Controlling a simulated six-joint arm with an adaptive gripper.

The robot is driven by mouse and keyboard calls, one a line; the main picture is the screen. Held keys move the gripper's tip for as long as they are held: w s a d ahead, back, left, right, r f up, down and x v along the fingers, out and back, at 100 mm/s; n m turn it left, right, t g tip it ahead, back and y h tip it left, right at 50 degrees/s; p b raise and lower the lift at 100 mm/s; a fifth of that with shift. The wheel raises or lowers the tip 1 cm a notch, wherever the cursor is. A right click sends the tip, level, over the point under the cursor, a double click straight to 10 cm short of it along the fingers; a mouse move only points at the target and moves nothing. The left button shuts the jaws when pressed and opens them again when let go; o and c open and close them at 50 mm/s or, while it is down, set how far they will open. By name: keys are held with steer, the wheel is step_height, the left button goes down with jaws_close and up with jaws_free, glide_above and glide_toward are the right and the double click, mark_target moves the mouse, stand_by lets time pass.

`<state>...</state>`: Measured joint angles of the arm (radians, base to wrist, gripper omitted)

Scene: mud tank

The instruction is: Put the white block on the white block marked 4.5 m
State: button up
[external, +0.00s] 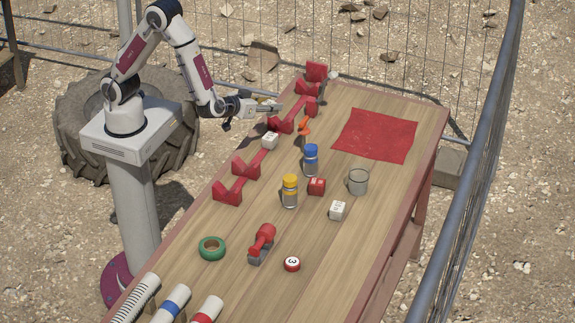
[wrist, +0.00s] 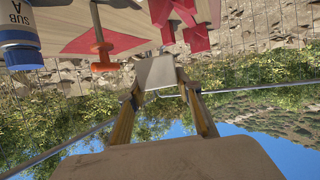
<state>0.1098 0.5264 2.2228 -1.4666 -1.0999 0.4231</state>
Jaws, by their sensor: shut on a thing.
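My gripper (external: 268,106) is above the far left edge of the table. In the wrist view its two fingers (wrist: 163,98) are closed on a pale, shaded block, which I take to be the white block (wrist: 156,73). The block is held in the air, hard to make out in the external view. One white block with dark marks (external: 338,211) stands on the table right of centre. Another white block with marks (external: 270,141) sits by the red rack, just below my gripper in the picture. The marks are too small to read surely.
Red stands (external: 240,172) line the left edge. A blue-capped bottle (external: 311,161), a yellow-capped bottle (external: 290,192), a red block (external: 317,187) and a grey mug (external: 358,181) crowd the middle. A red cloth (external: 376,136) lies at the far right. An orange item (external: 304,127) stands near my gripper.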

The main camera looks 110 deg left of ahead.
glide_above(271, 137)
steer(key=shift+f, duration=2.5)
steer(key=shift+f, duration=2.05)
steer(key=shift+f, duration=0.15)
steer(key=o, duration=1.1)
steer(key=shift+c, duration=0.2)
steer(key=v, duration=1.2)
